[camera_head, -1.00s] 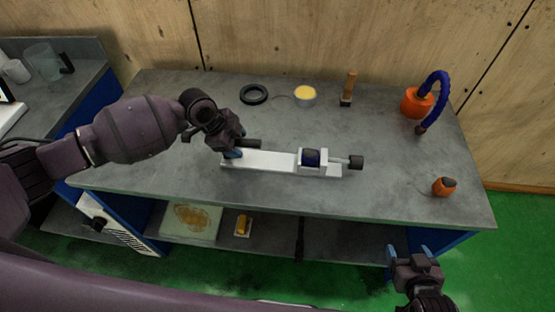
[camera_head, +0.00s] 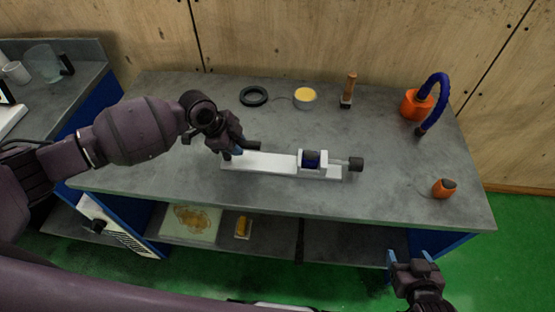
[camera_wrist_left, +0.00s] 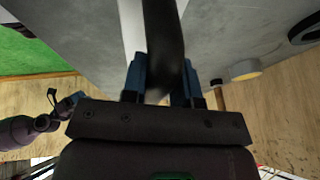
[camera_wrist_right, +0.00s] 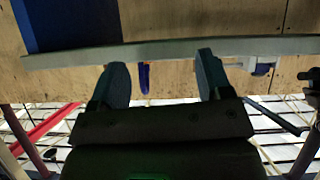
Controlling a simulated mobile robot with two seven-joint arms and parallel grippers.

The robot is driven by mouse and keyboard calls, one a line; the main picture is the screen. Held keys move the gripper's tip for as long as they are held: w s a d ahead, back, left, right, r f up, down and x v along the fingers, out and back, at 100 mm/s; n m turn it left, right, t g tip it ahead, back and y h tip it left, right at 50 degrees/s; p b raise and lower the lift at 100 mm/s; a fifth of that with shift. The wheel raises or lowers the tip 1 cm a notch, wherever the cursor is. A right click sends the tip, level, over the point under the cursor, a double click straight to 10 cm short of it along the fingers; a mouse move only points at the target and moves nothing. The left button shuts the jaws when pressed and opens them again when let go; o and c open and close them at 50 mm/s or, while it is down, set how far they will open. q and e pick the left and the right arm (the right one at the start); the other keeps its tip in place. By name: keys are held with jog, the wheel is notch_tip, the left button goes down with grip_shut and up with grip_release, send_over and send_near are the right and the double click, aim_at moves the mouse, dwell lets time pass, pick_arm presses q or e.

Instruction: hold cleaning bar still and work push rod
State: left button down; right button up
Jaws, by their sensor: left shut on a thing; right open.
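The cleaning bar (camera_head: 265,163) is a long white bar lying on the grey workbench. A white block with a dark blue cylinder (camera_head: 312,160) sits towards its right end. The push rod, with a black knob (camera_head: 356,164), sticks out to the right of the block. My left gripper (camera_head: 236,152) is at the bar's left end, shut on its black handle (camera_head: 252,146). In the left wrist view the handle (camera_wrist_left: 165,45) passes between the blue fingers. My right gripper (camera_head: 409,256) is open and empty, in front of the bench's front edge, below and right of the knob.
A black ring (camera_head: 254,95), a yellow-topped tin (camera_head: 305,97) and a wooden-handled brush (camera_head: 348,90) stand at the back. An orange pot with a blue hose (camera_head: 417,103) and a small orange item (camera_head: 444,188) are at the right. The bench front (camera_head: 400,203) is clear.

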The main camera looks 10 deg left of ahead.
jog(key=shift+w+r, duration=0.2)
jog(key=shift+w, duration=0.15)
jog(key=shift+c, duration=0.3)
